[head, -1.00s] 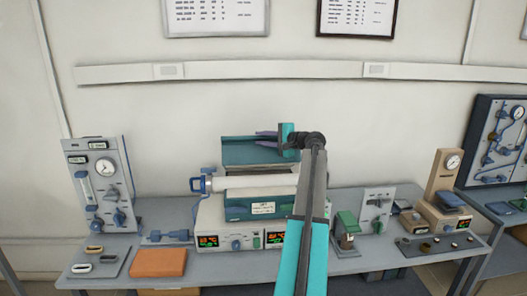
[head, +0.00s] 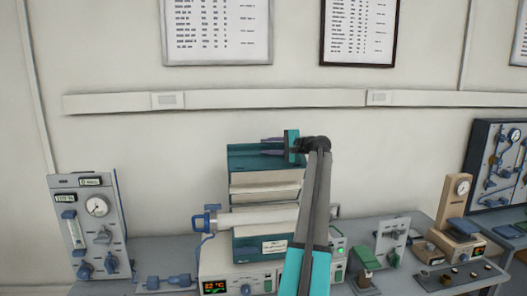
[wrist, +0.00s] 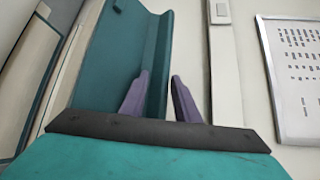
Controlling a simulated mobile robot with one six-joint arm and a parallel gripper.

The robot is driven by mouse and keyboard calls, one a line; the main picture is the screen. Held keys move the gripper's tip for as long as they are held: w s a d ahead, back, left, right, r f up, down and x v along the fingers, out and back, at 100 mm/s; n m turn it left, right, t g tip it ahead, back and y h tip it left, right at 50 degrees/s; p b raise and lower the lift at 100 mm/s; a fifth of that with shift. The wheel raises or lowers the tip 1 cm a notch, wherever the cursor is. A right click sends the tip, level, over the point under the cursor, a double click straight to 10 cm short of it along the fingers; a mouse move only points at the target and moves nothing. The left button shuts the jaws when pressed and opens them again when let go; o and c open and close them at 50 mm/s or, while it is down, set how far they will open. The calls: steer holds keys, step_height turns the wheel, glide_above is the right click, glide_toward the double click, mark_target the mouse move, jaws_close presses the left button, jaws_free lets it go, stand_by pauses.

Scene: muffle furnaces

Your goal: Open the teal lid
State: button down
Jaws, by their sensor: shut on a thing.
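The teal lid (head: 250,162) of the tube furnace stands raised above the furnace base (head: 252,250), with its cream inner lining (head: 265,188) facing forward. A white tube (head: 250,218) lies across the base below it. My gripper (head: 272,146) is at the lid's upper edge, its purple fingers pointing left. In the wrist view the two fingers of my gripper (wrist: 161,78) straddle a thin edge of the teal lid (wrist: 154,55) and are shut on it. My arm hides part of the furnace's right side.
A grey gauge panel (head: 92,222) stands at the left of the bench. A small valve panel (head: 393,242) and a wooden gauge stand (head: 455,205) are at the right. The wall (head: 150,135) behind has a long rail (head: 270,98) and framed sheets (head: 216,30).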

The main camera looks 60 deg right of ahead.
steer(key=shift+w+d+r, duration=0.1)
steer(key=shift+w+r, duration=0.1)
steer(key=shift+r, duration=0.15)
steer(key=c, duration=1.7)
jaws_free()
steer(key=shift+s+f, duration=0.1)
steer(key=shift+s, duration=0.4)
steer(key=s+b, duration=0.1)
steer(key=s, duration=0.3)
steer(key=s+r+b, duration=0.1)
steer(key=s, duration=0.3)
steer(key=s+a+r+b, duration=0.1)
steer(key=s+b, duration=0.1)
steer(key=s, duration=0.3)
steer(key=shift+r, duration=0.15)
